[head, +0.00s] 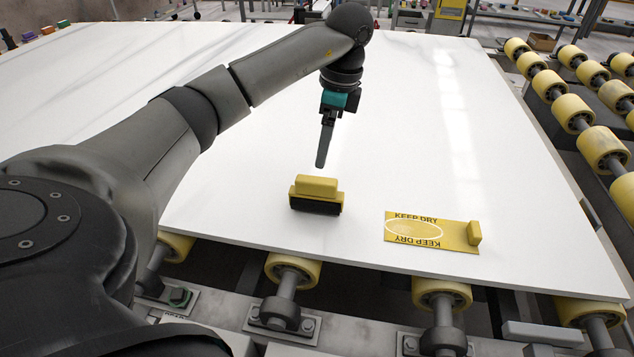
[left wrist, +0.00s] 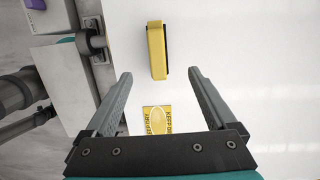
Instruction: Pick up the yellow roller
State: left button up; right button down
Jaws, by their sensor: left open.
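The yellow roller (head: 316,188) is a small yellow block with a dark underside, lying on the white stone slab (head: 230,150) near its front edge. My left gripper (head: 321,164) is above the slab just behind the roller, pointing down, apart from it and empty. In the left wrist view the roller (left wrist: 157,50) lies ahead of the open fingers (left wrist: 160,74), its near end between the fingertips in the picture. My right gripper is not in view.
A yellow "KEEP DRY" sign (head: 400,229) with a small yellow block (head: 474,233) at its right end lies to the right of the roller. Conveyor wheels (head: 292,270) run below the slab's front edge, and more (head: 600,147) stand at the right.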

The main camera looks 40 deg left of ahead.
aim_at(318, 179)
pick_arm(q)
jog(key=f, duration=0.4)
jog(key=f+b, duration=0.1)
jog(key=f, duration=0.1)
jog(key=shift+s+a, duration=0.25)
jog(key=shift+s, duration=0.15)
jog(key=f, duration=0.2)
jog(key=shift+s+a+f+b, duration=0.1)
jog(key=shift+a+f+b, duration=0.1)
jog(key=shift+f+b, duration=0.15)
jog(key=shift+f, duration=0.35)
jog(key=f, duration=0.1)
jog(key=f+b, duration=0.1)
jog(key=f, duration=0.1)
jog(key=shift+s+a+f, duration=0.25)
jog(key=shift+a+f, duration=0.05)
jog(key=shift+f, duration=0.05)
jog(key=shift+a+f+b, duration=0.1)
jog(key=shift+f+b, duration=0.25)
jog(key=c, duration=1.4)
grip_shut()
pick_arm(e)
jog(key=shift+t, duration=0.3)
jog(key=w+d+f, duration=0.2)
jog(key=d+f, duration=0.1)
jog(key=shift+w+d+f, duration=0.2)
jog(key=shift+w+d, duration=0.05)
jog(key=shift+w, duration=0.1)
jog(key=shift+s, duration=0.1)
